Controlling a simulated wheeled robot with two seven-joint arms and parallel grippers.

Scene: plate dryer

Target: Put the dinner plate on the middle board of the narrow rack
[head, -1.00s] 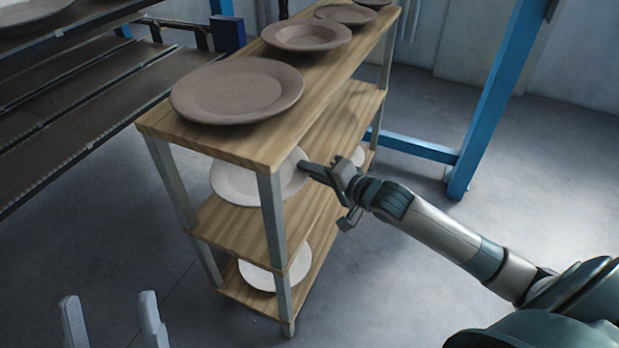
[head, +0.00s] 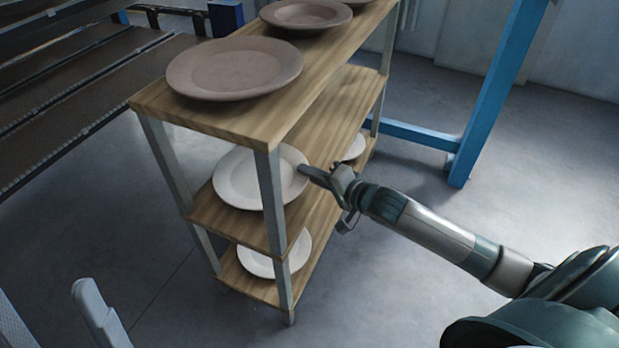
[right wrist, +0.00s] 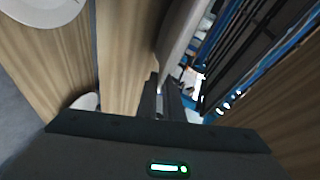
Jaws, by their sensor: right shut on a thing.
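The narrow rack (head: 335,115) has three wooden boards on grey metal posts. A white dinner plate (head: 240,178) is at the near end of its middle board (head: 225,226), under the top board. My right gripper (head: 312,172) reaches in from the right side and is shut on the plate's right rim. In the right wrist view the plate (right wrist: 180,35) shows edge-on between the fingers. I cannot tell whether its underside touches the board. My left gripper (head: 42,290) is at the lower left, its two pale fingers apart and empty, away from the rack.
Brown plates (head: 235,68) stand along the top board. One white plate (head: 262,262) lies on the bottom board; another (head: 355,146) shows farther back. Dark shelving (head: 75,95) is at the left. A blue post (head: 500,95) stands behind right. Floor right of the rack is clear.

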